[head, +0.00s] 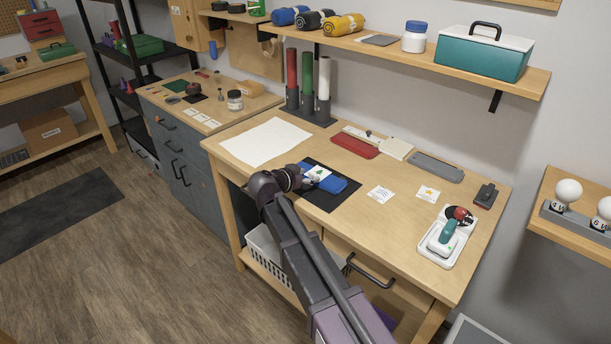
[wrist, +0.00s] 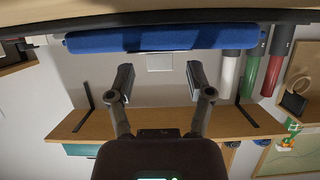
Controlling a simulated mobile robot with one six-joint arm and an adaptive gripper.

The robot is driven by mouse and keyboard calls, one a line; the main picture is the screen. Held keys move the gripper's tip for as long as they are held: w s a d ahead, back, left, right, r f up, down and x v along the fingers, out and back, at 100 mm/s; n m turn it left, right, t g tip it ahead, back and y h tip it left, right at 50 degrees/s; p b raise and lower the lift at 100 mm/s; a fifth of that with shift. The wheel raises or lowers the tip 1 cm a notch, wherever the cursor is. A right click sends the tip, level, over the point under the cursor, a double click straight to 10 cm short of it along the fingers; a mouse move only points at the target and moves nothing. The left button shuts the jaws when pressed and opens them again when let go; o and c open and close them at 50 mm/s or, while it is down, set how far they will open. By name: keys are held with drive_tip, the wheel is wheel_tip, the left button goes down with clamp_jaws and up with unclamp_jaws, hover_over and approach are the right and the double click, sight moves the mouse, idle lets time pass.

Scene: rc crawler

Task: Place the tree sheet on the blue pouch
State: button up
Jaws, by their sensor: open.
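The tree sheet (head: 319,171), a small white sheet with a green tree, appears to lie on top of the blue pouch (head: 338,185), toward its left part. The pouch lies on a black mat (head: 320,203) on the workbench. My gripper (head: 308,182) is low beside the pouch's left end and hides part of it. In the wrist view, my gripper (wrist: 158,78) is open with both fingers apart, facing the long blue pouch (wrist: 160,38). A pale square (wrist: 160,62) shows between the fingers; I cannot tell what it is.
Two other small sheets, one of them with a star (head: 428,193), lie right of the mat. A large white sheet (head: 266,141) lies to the left. A red tray (head: 354,146) and a grey tray (head: 437,167) stand behind. A white caddy (head: 447,238) is at the right.

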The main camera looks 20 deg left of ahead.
drive_tip(key=p+v, duration=0.4)
drive_tip(key=v, duration=0.8)
drive_tip(key=shift+r, duration=0.15)
